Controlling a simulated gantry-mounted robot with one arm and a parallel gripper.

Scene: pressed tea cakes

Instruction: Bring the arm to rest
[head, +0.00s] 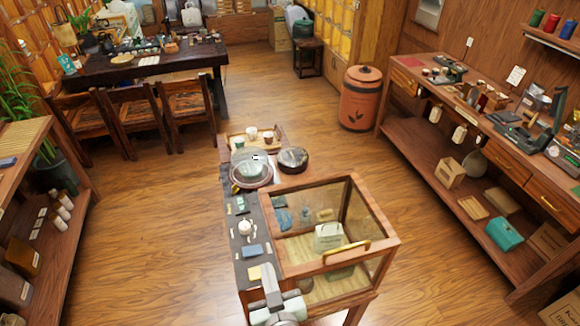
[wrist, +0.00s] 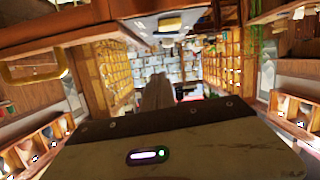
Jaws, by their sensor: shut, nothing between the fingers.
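My gripper (head: 268,277) is at the bottom of the head view, beside the near left corner of the glass-sided case (head: 340,254). It appears over the near end of the dark runner on the table. In the wrist view its fingers (wrist: 158,88) are together and point away from the camera, with nothing between them. The wrist view looks out toward shelves and a ceiling light rather than down at the table. Most of my arm is outside the head view.
A workbench (head: 470,110) lines the right; shelves stand left. Open floor (head: 170,220) lies between.

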